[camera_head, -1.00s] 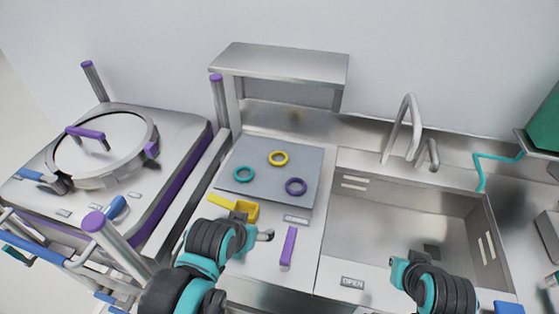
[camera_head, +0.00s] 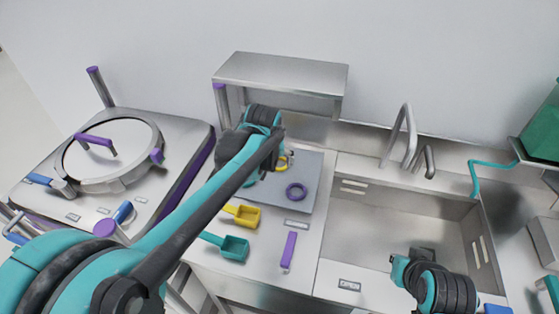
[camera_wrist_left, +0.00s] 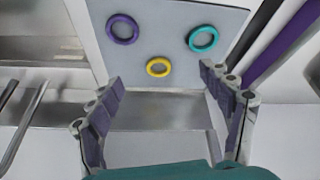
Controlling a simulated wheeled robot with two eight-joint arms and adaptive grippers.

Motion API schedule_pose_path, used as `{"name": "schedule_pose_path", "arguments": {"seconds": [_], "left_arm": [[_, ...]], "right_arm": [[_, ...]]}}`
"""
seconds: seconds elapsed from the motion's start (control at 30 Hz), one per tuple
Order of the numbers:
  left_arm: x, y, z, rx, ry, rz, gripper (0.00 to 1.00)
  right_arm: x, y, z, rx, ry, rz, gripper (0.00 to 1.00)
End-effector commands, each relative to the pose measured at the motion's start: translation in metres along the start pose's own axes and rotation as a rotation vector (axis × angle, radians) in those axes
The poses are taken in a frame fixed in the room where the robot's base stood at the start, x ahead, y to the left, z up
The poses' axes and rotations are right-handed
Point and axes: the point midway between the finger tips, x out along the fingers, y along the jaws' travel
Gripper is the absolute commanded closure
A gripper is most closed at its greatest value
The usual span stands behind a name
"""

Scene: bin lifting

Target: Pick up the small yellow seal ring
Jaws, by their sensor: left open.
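The small yellow seal ring (camera_wrist_left: 158,67) lies flat on the grey mat (camera_wrist_left: 165,18). In the head view the ring (camera_head: 281,163) is partly covered by my left arm. My left gripper (camera_wrist_left: 158,76) is open and empty, and in the wrist view the ring shows between its fingertips, apart from them. A purple ring (camera_wrist_left: 123,28) and a teal ring (camera_wrist_left: 203,38) lie on the same mat. In the head view my left gripper is mostly hidden by its arm. My right arm's end (camera_head: 425,280) is over the sink's front edge; its fingers cannot be made out.
A steel shelf (camera_head: 280,75) stands behind the mat. A yellow scoop (camera_head: 246,216), a teal scoop (camera_head: 234,248) and a purple handle (camera_head: 288,250) are in front of it. A sink (camera_head: 375,215) is on the right, a round-lidded unit (camera_head: 110,150) on the left.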

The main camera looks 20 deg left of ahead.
Motion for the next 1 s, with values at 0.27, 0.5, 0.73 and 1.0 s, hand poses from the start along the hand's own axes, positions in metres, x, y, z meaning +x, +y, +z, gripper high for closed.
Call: {"name": "schedule_pose_path", "arguments": {"seconds": [0.27,0.5,0.73,1.0], "left_arm": [[0.079,0.027,-0.077,-0.153,-0.085,-0.082,0.21],[0.137,0.037,-0.097,-0.239,-0.123,-0.135,0.21],[0.160,0.037,-0.098,-0.258,-0.130,-0.146,0.21],[0.186,0.032,-0.093,-0.258,-0.129,-0.145,0.21]], "right_arm": [[-0.021,0.000,-0.015,0.000,0.000,0.000,1.00],[-0.030,0.000,-0.021,0.000,0.000,0.000,1.00],[-0.028,0.000,-0.020,0.000,0.000,0.000,1.00],[-0.023,0.000,-0.017,0.000,0.000,0.000,1.00]]}}
